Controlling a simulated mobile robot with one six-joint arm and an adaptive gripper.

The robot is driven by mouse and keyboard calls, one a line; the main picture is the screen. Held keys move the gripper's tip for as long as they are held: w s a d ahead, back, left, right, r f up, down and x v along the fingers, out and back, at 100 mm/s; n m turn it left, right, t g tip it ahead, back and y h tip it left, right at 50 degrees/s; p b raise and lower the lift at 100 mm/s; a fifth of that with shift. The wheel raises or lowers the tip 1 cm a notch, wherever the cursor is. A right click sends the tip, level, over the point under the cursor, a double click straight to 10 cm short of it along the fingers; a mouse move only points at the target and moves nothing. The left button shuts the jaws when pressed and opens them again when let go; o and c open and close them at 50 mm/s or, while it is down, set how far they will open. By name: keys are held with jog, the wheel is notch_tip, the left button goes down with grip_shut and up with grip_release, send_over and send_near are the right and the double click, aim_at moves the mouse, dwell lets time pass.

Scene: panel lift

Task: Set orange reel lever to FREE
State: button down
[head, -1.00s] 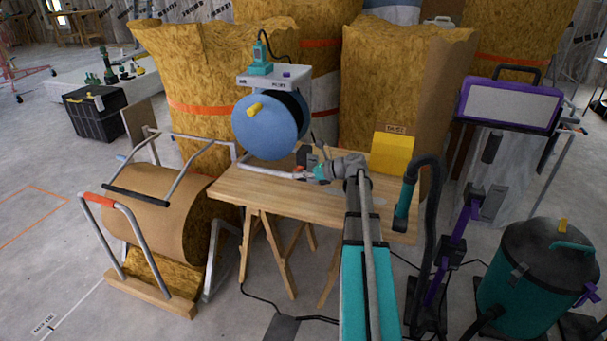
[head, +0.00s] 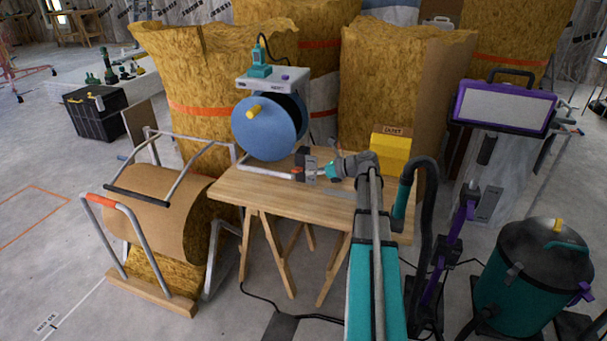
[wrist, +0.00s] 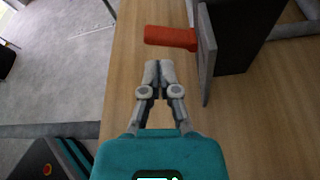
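The orange lever (wrist: 170,37) sticks out to the left from a grey plate (wrist: 206,55) on a dark block (wrist: 240,35) in the wrist view. In the head view the lever is a small orange spot (head: 296,171) below the blue reel (head: 262,128), in front of its stand. My gripper (wrist: 158,68) has its two fingertips together with nothing between them. It is just below the lever in the wrist view, apart from it. In the head view my gripper (head: 333,171) is to the right of the dark block. No FREE marking is readable.
The reel stand is on a wooden trestle table (head: 275,203). A yellow box (head: 390,155) stands at the table's right, near a hose (head: 430,215). A large paper roll (head: 155,205) is to the left. The table's front is mostly clear.

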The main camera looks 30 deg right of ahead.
jog(key=p+v, duration=0.1)
jog(key=v, duration=0.3)
jog(key=shift+s+d, duration=0.15)
jog(key=shift+d, duration=0.25)
jog(key=shift+s+d, duration=0.3)
jog(key=shift+s, duration=0.05)
jog(key=a+f+n+g, duration=0.1)
jog(key=a+n, duration=0.1)
jog(key=a, duration=0.2)
jog(key=a+f+n+g, duration=0.1)
jog(key=a+f+n, duration=0.1)
jog(key=a, duration=0.2)
jog(key=a+f+n+g, duration=0.1)
jog(key=a+n+g, duration=0.1)
jog(key=a, duration=0.3)
jog(key=shift+s+f+n+h, duration=0.15)
jog(key=shift+f+n+h, duration=0.2)
jog(key=shift+n+h, duration=0.05)
jog(key=s+a+f+n+g+h, duration=0.35)
jog(key=s+a+n, duration=0.35)
jog(key=a+n, duration=0.5)
jog(key=s+a+f+n+g+h, duration=0.4)
jog(key=s+a+n, duration=0.3)
jog(key=a+n, duration=0.45)
notch_tip(320, 180, up, 36)
jog(key=h+p, duration=0.1)
jog(key=p, duration=3.5)
jog(key=shift+a+t, duration=0.15)
jog(key=shift+t, duration=0.3)
